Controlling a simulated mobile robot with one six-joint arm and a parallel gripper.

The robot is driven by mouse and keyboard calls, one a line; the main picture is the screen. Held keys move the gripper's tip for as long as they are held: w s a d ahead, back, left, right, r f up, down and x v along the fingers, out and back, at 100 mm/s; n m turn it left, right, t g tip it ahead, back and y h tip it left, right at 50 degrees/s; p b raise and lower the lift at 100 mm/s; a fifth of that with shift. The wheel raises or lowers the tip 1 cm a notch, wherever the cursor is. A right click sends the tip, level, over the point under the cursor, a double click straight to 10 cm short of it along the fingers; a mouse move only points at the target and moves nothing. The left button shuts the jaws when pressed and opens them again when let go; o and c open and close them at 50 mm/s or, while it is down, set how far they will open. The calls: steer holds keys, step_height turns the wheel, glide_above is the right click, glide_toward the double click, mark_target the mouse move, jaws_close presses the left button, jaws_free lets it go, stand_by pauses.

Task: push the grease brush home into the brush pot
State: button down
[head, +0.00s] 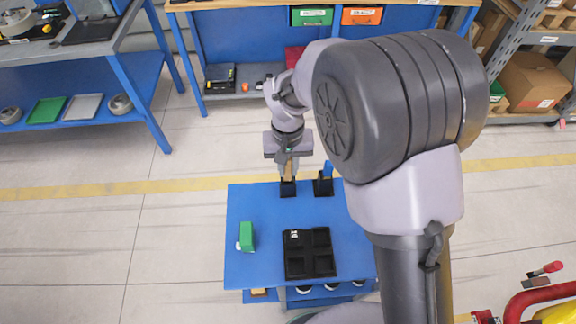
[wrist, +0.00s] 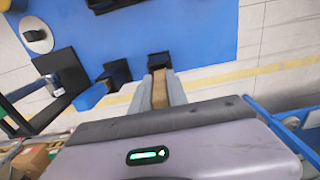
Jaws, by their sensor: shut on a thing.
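My gripper (head: 288,178) is shut on a brush with a tan handle (wrist: 159,90), the grease brush, and points down at the far edge of the blue table. A small black pot (head: 288,190) stands directly under it, and this brush pot (wrist: 158,59) also shows just beyond the fingertips in the wrist view. The brush's lower end meets the pot's mouth. The fingers and pot wall hide its tip, so I cannot tell how deep it sits.
A second black pot (head: 322,188) with a blue-handled tool (head: 328,169) stands close to the right. A black compartment tray (head: 310,253) and a green block (head: 247,236) lie on the blue table (head: 265,210). The table's left part is mostly clear.

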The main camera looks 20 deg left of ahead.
steer(key=shift+f+b, duration=0.4)
steer(key=shift+f, duration=0.25)
steer(key=c, duration=1.2)
jaws_free()
steer(key=o, duration=0.8)
step_height(320, 180, up, 7)
steer(key=p, duration=0.5)
steer(key=shift+r, duration=0.1)
